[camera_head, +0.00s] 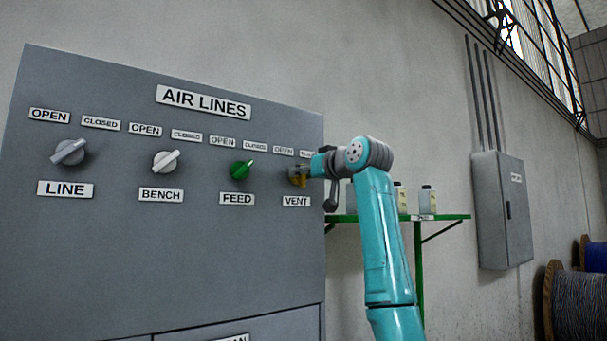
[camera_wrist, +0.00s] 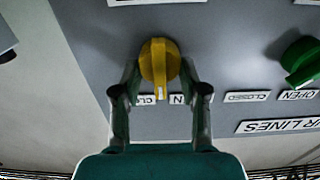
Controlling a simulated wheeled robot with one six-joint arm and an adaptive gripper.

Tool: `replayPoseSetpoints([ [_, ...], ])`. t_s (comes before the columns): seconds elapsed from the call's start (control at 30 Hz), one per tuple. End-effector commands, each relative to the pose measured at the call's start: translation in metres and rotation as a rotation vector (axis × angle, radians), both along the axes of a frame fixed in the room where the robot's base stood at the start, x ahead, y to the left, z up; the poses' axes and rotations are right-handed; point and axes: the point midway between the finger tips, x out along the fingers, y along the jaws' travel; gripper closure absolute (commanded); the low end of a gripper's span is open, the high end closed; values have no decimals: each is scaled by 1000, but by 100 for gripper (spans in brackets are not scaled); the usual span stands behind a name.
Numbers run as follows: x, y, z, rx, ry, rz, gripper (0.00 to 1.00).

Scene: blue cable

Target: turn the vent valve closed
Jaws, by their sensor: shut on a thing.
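The yellow vent valve knob (camera_head: 297,181) is at the right end of the row on the grey panel, above the VENT label (camera_head: 296,201). My gripper (camera_head: 303,171) reaches it from the right and partly hides it. In the wrist view, which is upside down, my gripper's two fingers (camera_wrist: 160,75) are shut on the yellow knob (camera_wrist: 159,58), one on each side. The knob's white mark points at the gap between its OPEN and CLOSED labels, both partly hidden by the fingers.
The panel also has a grey LINE knob (camera_head: 69,152), a white BENCH knob (camera_head: 165,161) and a green FEED knob (camera_head: 241,169) to the left. A green shelf (camera_head: 445,217) with bottles, a grey wall box (camera_head: 503,210) and cable reels (camera_head: 575,300) stand to the right.

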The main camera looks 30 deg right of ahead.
Motion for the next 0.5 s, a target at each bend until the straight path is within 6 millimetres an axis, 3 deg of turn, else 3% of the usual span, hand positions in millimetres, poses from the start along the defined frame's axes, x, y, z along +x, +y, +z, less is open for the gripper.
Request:
replayPoseSetpoints([
  [0.5, 1, -4, -2, 478, 34, -1, 92],
])
